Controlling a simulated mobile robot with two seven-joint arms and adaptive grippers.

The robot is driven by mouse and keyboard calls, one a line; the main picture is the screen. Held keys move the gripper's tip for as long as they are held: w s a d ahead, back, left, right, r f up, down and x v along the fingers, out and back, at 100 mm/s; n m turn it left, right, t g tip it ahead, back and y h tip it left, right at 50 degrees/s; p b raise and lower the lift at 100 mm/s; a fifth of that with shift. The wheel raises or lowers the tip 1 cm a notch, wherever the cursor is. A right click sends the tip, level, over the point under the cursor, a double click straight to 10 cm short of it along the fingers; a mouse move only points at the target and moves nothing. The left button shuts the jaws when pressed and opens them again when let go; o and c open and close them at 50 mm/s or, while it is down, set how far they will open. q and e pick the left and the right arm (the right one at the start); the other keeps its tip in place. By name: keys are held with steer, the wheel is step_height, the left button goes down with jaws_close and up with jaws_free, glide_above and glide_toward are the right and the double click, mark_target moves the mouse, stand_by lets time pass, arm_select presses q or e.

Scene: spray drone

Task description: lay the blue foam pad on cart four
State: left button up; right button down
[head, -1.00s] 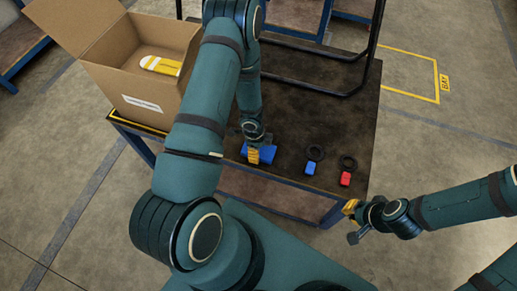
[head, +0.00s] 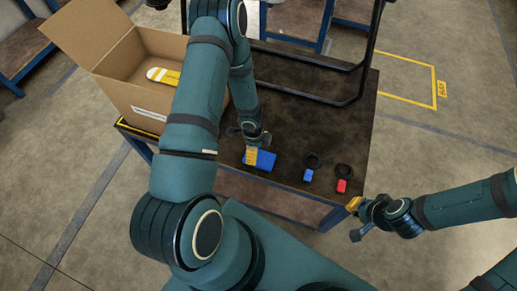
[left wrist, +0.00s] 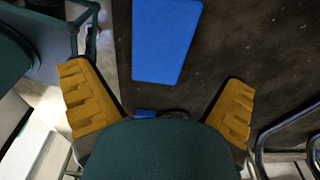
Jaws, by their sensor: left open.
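The blue foam pad (head: 267,160) lies flat on the dark table top near its front edge. It also shows in the left wrist view (left wrist: 165,40), beyond and between my fingers. My left gripper (head: 250,154) is over the pad's left part and hides some of it in the head view. In the left wrist view my left gripper (left wrist: 158,76) has its yellow fingers wide apart with nothing between the tips. My right gripper (head: 355,218) is off the table's front right corner, away from the pad; its finger opening is unclear. I cannot identify cart four.
An open cardboard box (head: 120,92) with a yellow and white item (head: 163,76) stands at the table's left. A blue tag (head: 308,175) and a red tag (head: 342,186), each with a black ring, lie right of the pad. A black frame (head: 310,95) stands behind.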

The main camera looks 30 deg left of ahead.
arm_select(q)
step_height(320, 180, up, 6)
steer(key=p, duration=0.4)
steer(key=s+d+r+n+t+h, duration=0.1)
steer(key=s+d+r+n, duration=0.2)
steer(key=d+r+n, duration=0.2)
steer(key=s+d+r+n+h, duration=0.1)
steer(key=s+d+r+n, duration=0.2)
steer(key=d+n, duration=0.9)
step_height(320, 180, up, 2)
steer(key=shift+r+t, duration=0.1)
steer(key=shift+t, duration=0.3)
arm_select(e)
step_height(320, 180, up, 6)
steer(key=shift+s+d+f, duration=0.1)
steer(key=shift+d+f, duration=0.05)
steer(key=shift+f, duration=0.05)
arm_select(q)
steer(key=shift+s, duration=0.1)
